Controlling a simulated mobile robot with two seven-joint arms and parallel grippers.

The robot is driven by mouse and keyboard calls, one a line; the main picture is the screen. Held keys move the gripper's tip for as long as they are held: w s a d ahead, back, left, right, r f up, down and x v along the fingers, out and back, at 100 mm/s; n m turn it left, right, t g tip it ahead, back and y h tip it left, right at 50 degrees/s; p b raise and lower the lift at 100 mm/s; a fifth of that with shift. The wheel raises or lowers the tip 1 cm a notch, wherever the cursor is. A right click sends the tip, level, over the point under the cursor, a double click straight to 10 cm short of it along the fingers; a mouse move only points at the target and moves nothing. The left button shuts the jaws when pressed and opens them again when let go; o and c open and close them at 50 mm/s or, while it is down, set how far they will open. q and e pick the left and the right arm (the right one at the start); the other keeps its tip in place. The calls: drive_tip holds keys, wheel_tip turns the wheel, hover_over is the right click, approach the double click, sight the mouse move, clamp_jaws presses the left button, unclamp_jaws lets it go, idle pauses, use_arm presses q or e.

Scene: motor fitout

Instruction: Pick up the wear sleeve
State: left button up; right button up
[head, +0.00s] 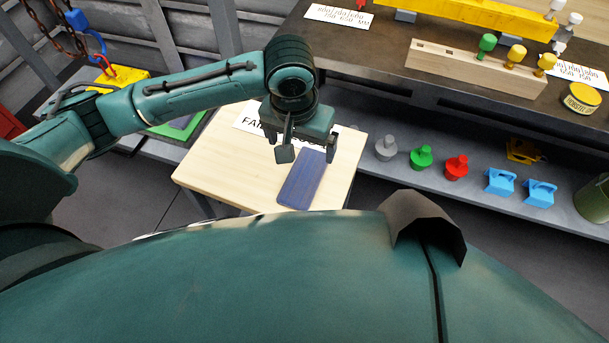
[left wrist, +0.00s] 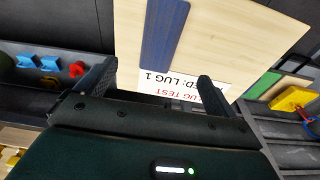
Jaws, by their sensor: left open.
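A flat, dark blue strip, which looks like the wear sleeve (head: 302,183), lies on a pale wooden table (head: 345,165). It also shows in the left wrist view (left wrist: 165,35), running up to the top edge. My left gripper (head: 308,150) is open and empty, with its fingers apart above the far end of the strip. In the left wrist view, the strip lies beyond the gap between the fingers (left wrist: 157,88). My right gripper is not in view.
A printed sheet (head: 250,118) lies on the table behind the gripper. Right of the table, a low shelf (head: 400,180) holds a red knob piece (head: 456,167), a green one (head: 421,158) and blue parts (head: 500,182). A dark bench (head: 390,60) stands behind.

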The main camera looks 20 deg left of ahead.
use_arm(q)
drive_tip(key=f, duration=0.4)
drive_tip(key=w+f+b, duration=0.1)
drive_tip(key=f, duration=0.7)
drive_tip(key=shift+w+d+f, duration=0.1)
drive_tip(key=shift+w+f, duration=0.25)
drive_tip(key=shift+w, duration=0.05)
drive_tip(key=shift+c, duration=0.4)
drive_tip(key=c, duration=1)
